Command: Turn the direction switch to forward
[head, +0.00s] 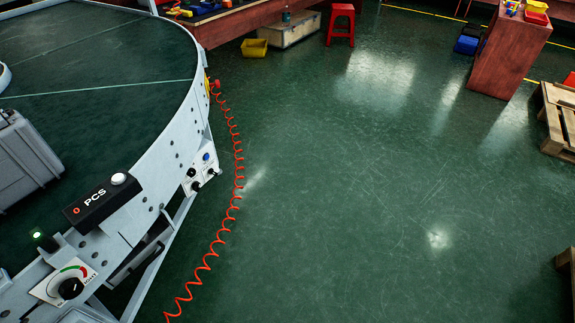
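The curved conveyor (160,152) with a pale grey frame and dark green belt fills the left of the head view. A white control panel (203,171) on its outer side carries a blue button (206,157) and small black knobs (196,186). Nearer, a black round dial (70,288) sits on a plate with a green-to-red arc. I cannot tell which knob is the direction switch; labels and pointer positions are too small to read. My gripper is not in view.
A black PCS box (95,200) with a white button and a lit green lamp (44,240) sit on the conveyor edge. A grey case (25,160) is on the belt. A coiled red cable (232,200) hangs beside the frame. The green floor (380,200) right of it is clear.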

